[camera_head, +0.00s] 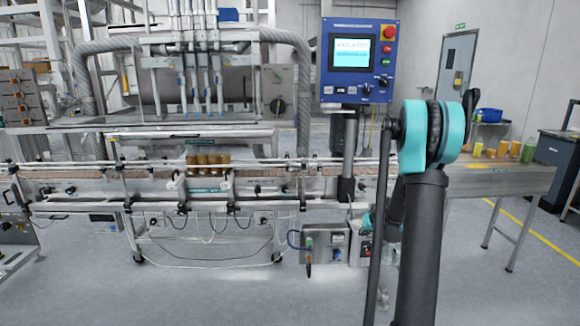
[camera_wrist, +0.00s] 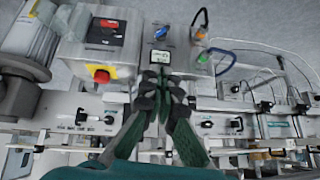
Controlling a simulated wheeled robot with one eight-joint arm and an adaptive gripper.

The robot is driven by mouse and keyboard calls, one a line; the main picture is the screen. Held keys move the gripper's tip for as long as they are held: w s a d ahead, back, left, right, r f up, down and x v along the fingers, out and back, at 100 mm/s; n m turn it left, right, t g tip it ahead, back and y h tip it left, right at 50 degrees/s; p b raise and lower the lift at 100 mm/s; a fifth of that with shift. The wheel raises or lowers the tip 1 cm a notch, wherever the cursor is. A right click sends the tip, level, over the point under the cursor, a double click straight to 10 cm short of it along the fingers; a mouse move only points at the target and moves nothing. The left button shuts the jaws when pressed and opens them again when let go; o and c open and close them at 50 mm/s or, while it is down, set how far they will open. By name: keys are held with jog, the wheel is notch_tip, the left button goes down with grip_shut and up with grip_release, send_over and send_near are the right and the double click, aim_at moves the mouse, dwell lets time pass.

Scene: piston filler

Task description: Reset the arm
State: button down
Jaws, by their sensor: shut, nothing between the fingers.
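My arm, dark grey with a teal joint, rises at the right of the head view. My gripper (camera_wrist: 164,82) shows in the wrist view with its dark fingers together and nothing between them. Its tips appear in front of a grey control box with a small display (camera_wrist: 160,57) and a blue knob (camera_wrist: 161,32); I cannot tell whether they touch it. In the head view my gripper is not clearly visible behind my arm.
A conveyor (camera_head: 100,172) carries several amber jars (camera_head: 208,162). A blue touchscreen panel (camera_head: 357,62) stands above it. A control box (camera_head: 325,243) hangs below. A side table (camera_head: 500,178) holds jars at right. The floor in front (camera_head: 220,300) is clear.

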jog(key=s+a+r+g, duration=0.1)
jog(key=s+a+r, duration=0.25)
jog(key=s, duration=0.55)
jog(key=s+a+r, duration=0.2)
jog(key=s+a, duration=0.3)
jog(key=s, duration=0.5)
jog(key=s+a+f+g, duration=0.1)
jog(key=s, duration=0.8)
jog(key=s+a+f+g+h, duration=0.1)
jog(key=s, duration=0.9)
jog(key=shift+s+a+f, duration=0.15)
jog(key=shift+a, duration=0.25)
